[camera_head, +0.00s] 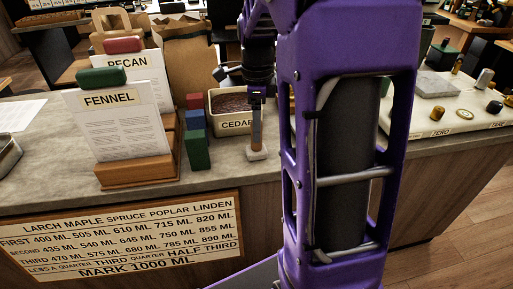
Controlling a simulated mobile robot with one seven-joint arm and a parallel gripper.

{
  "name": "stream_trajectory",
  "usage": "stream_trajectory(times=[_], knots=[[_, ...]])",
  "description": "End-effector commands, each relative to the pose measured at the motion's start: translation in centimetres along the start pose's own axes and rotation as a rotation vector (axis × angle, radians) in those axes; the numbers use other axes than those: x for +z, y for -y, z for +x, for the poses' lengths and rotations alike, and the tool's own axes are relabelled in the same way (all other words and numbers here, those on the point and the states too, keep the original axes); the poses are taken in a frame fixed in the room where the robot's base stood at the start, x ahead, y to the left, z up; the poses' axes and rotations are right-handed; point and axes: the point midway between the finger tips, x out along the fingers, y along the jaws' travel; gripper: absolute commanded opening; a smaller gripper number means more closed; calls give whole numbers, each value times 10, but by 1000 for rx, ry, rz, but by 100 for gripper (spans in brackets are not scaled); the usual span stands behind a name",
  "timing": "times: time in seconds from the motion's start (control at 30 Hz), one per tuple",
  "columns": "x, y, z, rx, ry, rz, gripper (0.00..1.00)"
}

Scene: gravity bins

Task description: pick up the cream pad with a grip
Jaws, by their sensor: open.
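The cream pad (257,154) lies on the grey counter near its front edge, just in front of the bin labelled CEDAR. Its upright brown grip (257,128) rises from it. My gripper (257,97) is open and points down at the top of the grip. Its dark fingers are small here, and I cannot tell whether they are around the grip's top or just above it. The pad rests on the counter.
Red, blue and green blocks (195,148) stand close left of the pad. The CEDAR bin (226,103) is right behind it. Card stands labelled FENNEL (112,130) and PECAN (130,65) are further left. My purple arm hides the counter to the right.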

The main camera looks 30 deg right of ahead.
Motion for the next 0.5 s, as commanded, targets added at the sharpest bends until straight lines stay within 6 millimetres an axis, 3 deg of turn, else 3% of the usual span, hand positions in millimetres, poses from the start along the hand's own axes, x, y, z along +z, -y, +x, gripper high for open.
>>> stream_trajectory(times=[0.23,0.5], knots=[[0,4,38,5,-1,1,74],[1,4,49,1,0,0,74]])
